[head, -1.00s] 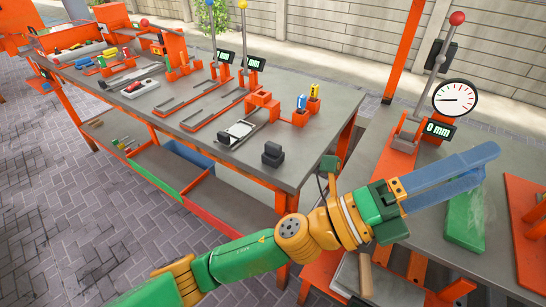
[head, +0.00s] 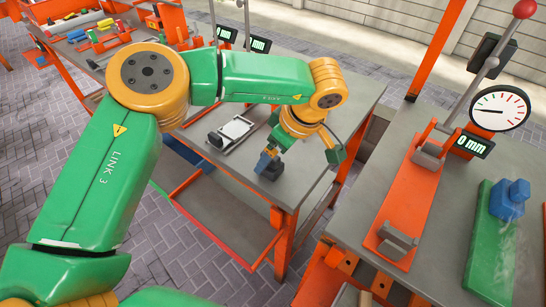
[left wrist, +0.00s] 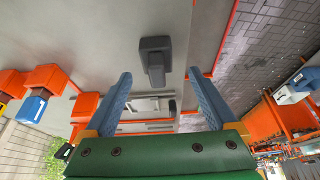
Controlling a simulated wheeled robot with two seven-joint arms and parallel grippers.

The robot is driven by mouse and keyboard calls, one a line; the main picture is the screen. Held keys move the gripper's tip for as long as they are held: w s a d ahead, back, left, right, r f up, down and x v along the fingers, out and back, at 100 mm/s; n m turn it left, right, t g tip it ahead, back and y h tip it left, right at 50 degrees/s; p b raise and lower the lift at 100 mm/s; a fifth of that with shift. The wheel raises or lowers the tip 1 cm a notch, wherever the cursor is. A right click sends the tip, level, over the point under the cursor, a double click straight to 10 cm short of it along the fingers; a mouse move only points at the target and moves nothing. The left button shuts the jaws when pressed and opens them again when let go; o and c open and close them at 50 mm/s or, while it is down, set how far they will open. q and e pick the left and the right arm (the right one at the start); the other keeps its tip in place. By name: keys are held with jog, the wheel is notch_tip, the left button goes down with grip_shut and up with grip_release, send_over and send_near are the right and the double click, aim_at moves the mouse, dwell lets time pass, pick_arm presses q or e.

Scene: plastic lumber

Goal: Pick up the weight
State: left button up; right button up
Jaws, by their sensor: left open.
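The weight, a dark grey stepped block (head: 272,171), stands on the grey workbench near its right front corner. In the left wrist view the weight (left wrist: 155,57) lies just beyond and between the fingertips, roughly centred. My left gripper (head: 263,163), with blue fingers, points down at the weight from above and partly hides it in the head view. In the left wrist view the gripper (left wrist: 160,75) is open with nothing between its fingers. Whether a finger touches the weight cannot be told. My right gripper is not in view.
A flat device with a white plate (head: 232,132) lies left of the weight. Orange blocks with a blue holder (left wrist: 32,105) show in the wrist view. At right, a second bench holds an orange press with a gauge (head: 498,108) and a green slab (head: 487,255) with a blue piece on it.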

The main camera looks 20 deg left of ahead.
pick_arm(q)
jog(key=x, duration=0.3)
jog(key=shift+r, duration=0.1)
jog(key=shift+w+a+f, duration=0.1)
jog(key=shift+w+f, duration=0.25)
jog(key=shift+s+r, duration=0.15)
jog(key=shift+s, duration=0.05)
jog(key=c, duration=0.8)
grip_shut()
jog(key=shift+w, duration=0.1)
